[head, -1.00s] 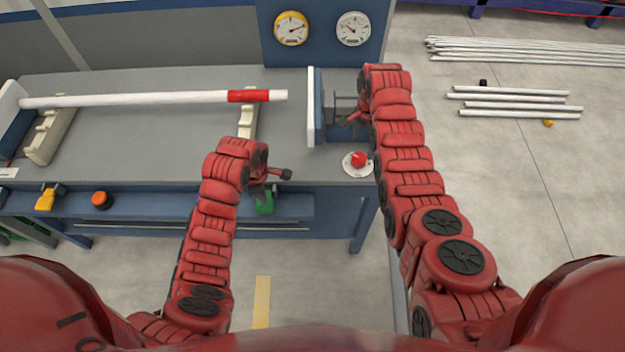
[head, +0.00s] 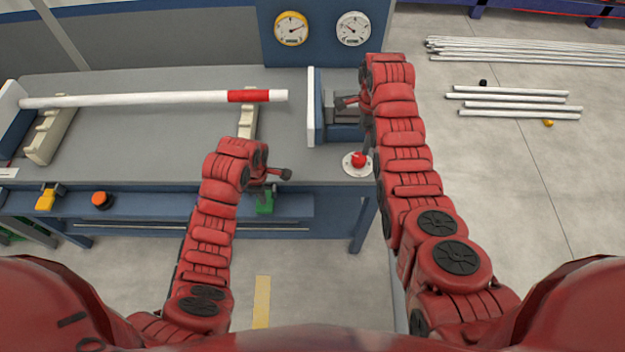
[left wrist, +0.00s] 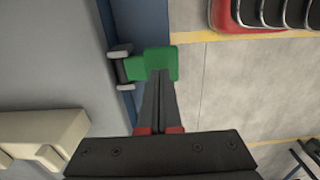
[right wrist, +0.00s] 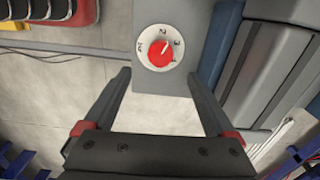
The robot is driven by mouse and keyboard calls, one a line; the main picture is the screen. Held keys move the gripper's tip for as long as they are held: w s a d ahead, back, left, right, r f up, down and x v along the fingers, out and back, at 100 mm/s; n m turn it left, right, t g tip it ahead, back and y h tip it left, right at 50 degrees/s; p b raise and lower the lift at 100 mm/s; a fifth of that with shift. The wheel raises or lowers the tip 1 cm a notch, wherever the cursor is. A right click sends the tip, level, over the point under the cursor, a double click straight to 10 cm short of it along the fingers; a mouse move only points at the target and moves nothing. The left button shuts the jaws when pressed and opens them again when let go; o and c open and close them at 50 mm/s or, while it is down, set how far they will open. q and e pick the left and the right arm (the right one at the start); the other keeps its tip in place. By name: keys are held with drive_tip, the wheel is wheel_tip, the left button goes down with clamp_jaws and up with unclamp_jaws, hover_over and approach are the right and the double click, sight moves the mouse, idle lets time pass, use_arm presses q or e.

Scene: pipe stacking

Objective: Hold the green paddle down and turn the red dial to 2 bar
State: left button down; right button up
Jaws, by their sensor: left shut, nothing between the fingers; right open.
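The green paddle (head: 265,204) is on the blue front rail of the bench. My left gripper (head: 268,190) is shut and empty, right over it. In the left wrist view its closed fingertips (left wrist: 160,74) overlap the green paddle (left wrist: 158,64); I cannot tell how hard they press. The red dial (head: 358,159) sits on a white numbered plate at the bench's right end. In the right wrist view the red dial (right wrist: 161,53) has its white mark pointing up and right, near the 2 and 3. My right gripper (right wrist: 160,76) is open, its fingers apart from the dial.
A yellow-rimmed gauge (head: 291,28) and a white gauge (head: 353,29) are on the back panel. A white pipe with a red band (head: 249,96) lies on cream supports. A yellow paddle (head: 46,199) and an orange button (head: 102,200) are on the rail. Loose pipes (head: 515,107) lie on the floor.

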drive_tip(key=m, duration=1.2)
drive_tip(key=shift+c, duration=0.3)
clamp_jaws()
drive_tip(key=c, duration=1.4)
unclamp_jaws()
clamp_jaws()
drive_tip(key=shift+o, duration=0.5)
unclamp_jaws()
